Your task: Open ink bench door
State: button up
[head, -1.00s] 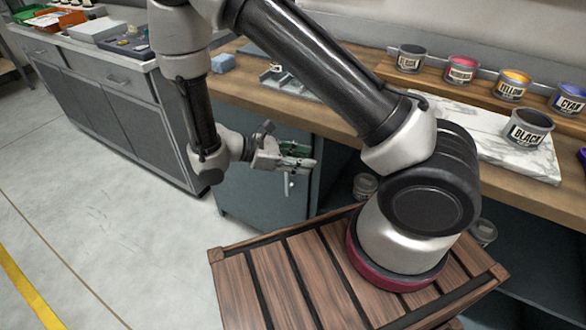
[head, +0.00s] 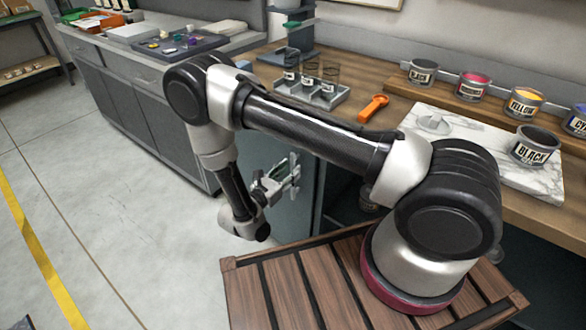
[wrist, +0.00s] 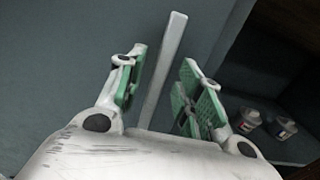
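The ink bench door (head: 291,214) is a flat blue-grey panel under the wooden worktop, partly hidden behind my arm. It looks shut. It also fills the left of the wrist view (wrist: 60,60). Its handle is a pale upright bar (wrist: 165,65), tilted in the wrist view. My gripper (head: 281,176) is at the door front, with green-padded fingers. In the wrist view my gripper (wrist: 166,88) is open, with the bar between its fingers and gaps visible on both sides. The bar's lower end is hidden by the gripper body.
Right of the door is an open dark bay with small tins (wrist: 283,127). The worktop holds a tray of glasses (head: 312,96), an orange tool (head: 373,107), a marble slab (head: 477,145) and ink tins. Grey cabinets (head: 120,105) stand left. The floor at left is clear.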

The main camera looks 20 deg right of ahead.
jog(key=shift+x, duration=1.2)
jog(key=shift+c, duration=0.4)
grip_shut()
